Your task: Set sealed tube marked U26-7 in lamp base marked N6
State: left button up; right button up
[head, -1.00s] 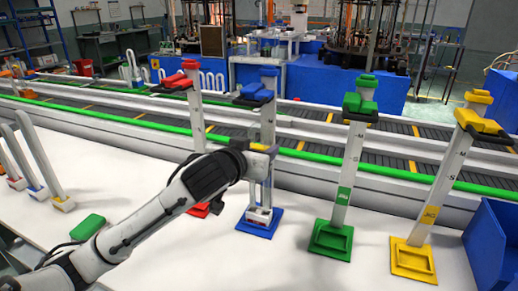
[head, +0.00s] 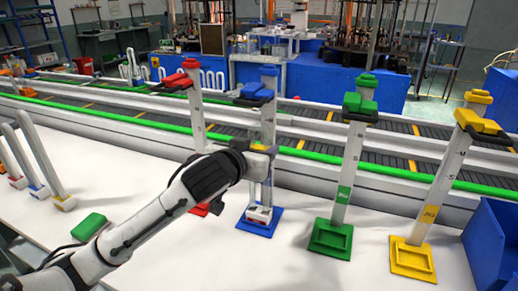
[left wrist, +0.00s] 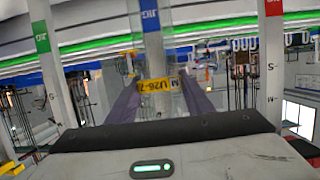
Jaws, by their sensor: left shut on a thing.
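My left gripper (head: 264,152) is shut on a clear tube (head: 265,188) in front of the blue stand (head: 255,226). The tube's yellow label (left wrist: 160,85) reads U26-7 in the left wrist view, between my gripper fingers. The tube hangs upright. Its lower end is close above or at a small white lamp base (head: 260,213) on the blue stand's foot; I cannot tell if they touch. The mark N6 is not readable. My right gripper is not in view.
A red stand (head: 197,105), a green stand (head: 331,238) and a yellow stand (head: 412,258) flank the blue one. White U-shaped tubes (head: 42,160) and a green block (head: 89,227) are at left. A blue bin (head: 492,240) is at right. The conveyor runs behind.

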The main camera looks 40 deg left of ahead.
pick_arm(q)
jog(key=shift+f+b, duration=0.65)
jog(key=shift+f, duration=0.4)
dwell(0.4)
jog(key=o, duration=1.2)
jog(key=shift+c, duration=0.2)
jog(key=shift+s, duration=0.1)
jog(key=p+v, duration=0.2)
jog(key=v, duration=0.8)
jog(key=shift+s+d, duration=0.1)
